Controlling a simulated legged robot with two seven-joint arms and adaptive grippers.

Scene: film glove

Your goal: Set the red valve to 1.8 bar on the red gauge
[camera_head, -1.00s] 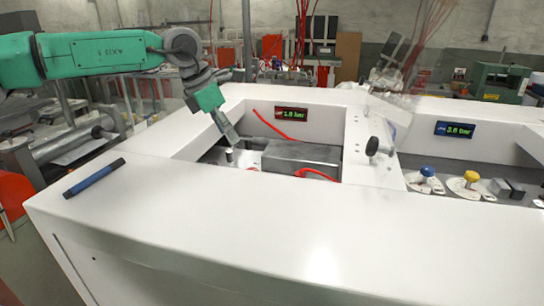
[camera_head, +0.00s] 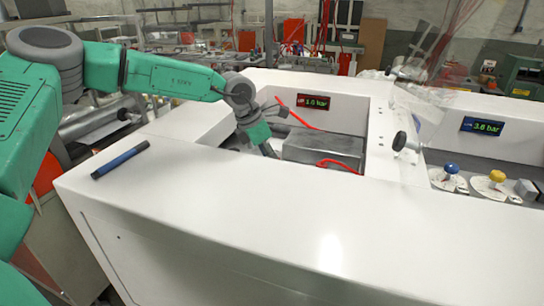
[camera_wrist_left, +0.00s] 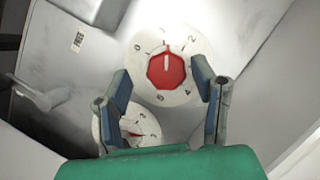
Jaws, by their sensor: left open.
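The red valve (camera_wrist_left: 166,71) is a red knob with a white mark on a round white numbered dial in the left wrist view. Its white mark points up, between 0 and 2. My left gripper (camera_wrist_left: 162,88) is open, with its fingers either side of the knob's lower part and nothing held. In the head view my left gripper (camera_head: 272,153) reaches into the left recess, its tips hidden by the front edge. The valve is hidden there. The red gauge (camera_head: 313,101) shows green digits that look like 1.6 or 1.8 bar. My right gripper is not in view.
A second dial (camera_wrist_left: 130,133) with a red pointer is partly behind a finger. A metal box (camera_head: 325,150) and red hoses stand in the recess. The blue gauge (camera_head: 482,125), blue knob (camera_head: 451,168) and yellow knob (camera_head: 497,176) are right. A blue marker (camera_head: 120,160) lies on the white top.

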